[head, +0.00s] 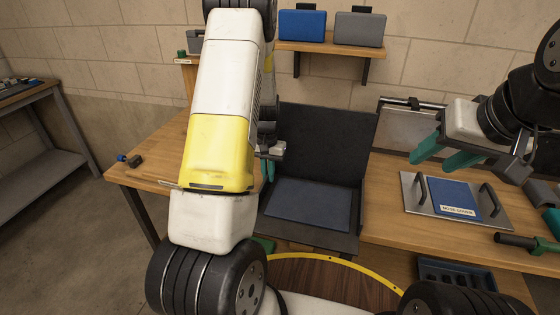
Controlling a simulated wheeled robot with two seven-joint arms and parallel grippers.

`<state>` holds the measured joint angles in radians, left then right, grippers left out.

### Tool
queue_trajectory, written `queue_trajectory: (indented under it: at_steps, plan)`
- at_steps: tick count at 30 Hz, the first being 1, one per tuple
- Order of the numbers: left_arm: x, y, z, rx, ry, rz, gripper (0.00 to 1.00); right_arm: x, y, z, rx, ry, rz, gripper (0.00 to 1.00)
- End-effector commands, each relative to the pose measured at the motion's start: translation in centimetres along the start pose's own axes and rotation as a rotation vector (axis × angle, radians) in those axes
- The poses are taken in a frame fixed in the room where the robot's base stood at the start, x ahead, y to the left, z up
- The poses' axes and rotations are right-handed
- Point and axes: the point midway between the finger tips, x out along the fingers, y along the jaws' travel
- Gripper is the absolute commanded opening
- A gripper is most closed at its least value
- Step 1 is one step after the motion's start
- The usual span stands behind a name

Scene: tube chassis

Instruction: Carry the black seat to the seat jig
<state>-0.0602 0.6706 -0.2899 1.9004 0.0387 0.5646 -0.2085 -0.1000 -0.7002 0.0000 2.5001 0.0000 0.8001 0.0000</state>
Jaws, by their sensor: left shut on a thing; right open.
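The black seat (322,143) has a tall dark back panel and a dark blue-grey pad at its base. It appears in front of and over the wooden bench. My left gripper (268,168) is at the left edge of the back panel, shut on it; my own arm hides much of the gripper. My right gripper (440,158) is open and empty, its green fingers apart, above the right part of the bench. A metal plate with two black handles (494,215) and a labelled blue panel lies below it; I cannot tell whether this is the seat jig.
The wooden bench (385,222) runs across the view. A wall shelf (325,48) carries a blue seat-like block (303,25) and a grey one (360,29). A dark blue tray (455,275) is at the lower right. A grey side table (62,160) stands at the far left.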

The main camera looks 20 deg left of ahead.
Motion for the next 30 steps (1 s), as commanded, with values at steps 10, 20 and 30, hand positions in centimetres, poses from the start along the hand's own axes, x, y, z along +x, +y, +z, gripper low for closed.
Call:
queue_trajectory:
  at_steps: [10,20,30]
  plan:
    - [-0.1,0.0,-0.1,0.002,0.001,0.0,0.0,0.0,0.0,0.0,0.0,0.0,0.0,0.46]
    - [0.0,0.0,0.0,0.001,0.0,0.0,0.34,0.0,0.0,0.0,0.0,0.0,0.0,0.46]
    - [-2.6,0.1,-0.1,0.001,0.004,0.0,0.34,0.0,0.0,0.0,0.0,0.0,0.0,0.46]
